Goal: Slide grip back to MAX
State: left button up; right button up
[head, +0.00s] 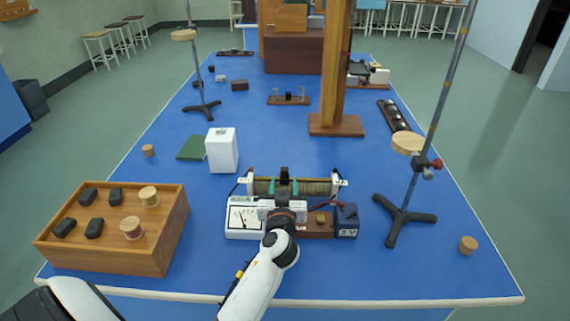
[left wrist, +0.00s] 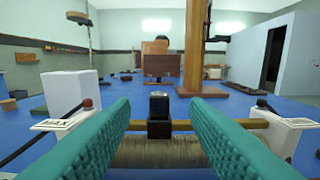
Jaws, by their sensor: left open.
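The rheostat (head: 318,187) lies across the near middle of the bench, its wire-wound coil (left wrist: 160,153) below a brass rod. Its black slide grip (head: 284,173) sits on the rod, a little left of the middle; it also shows in the left wrist view (left wrist: 159,105). The left end block (left wrist: 60,123) bears a label that reads MAX. My left gripper (head: 284,187) is over the coil, its teal fingers open. In the left wrist view the fingers (left wrist: 159,120) stand on either side of the grip, with gaps. My right gripper is not in view.
A meter (head: 243,217) and a battery box (head: 346,220) stand in front of the rheostat. A white block (head: 222,150) is behind it to the left. A wooden tray (head: 110,255) is at left, a clamp stand (head: 405,215) at right. Bare bench lies behind the rheostat.

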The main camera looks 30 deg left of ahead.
aim_at(285, 172)
pick_arm(q)
jog(key=p+x, duration=0.1)
jog(key=x, duration=0.7)
jog(key=shift+w+a+f, duration=0.1)
jog(key=shift+a, duration=0.1)
grip_shut()
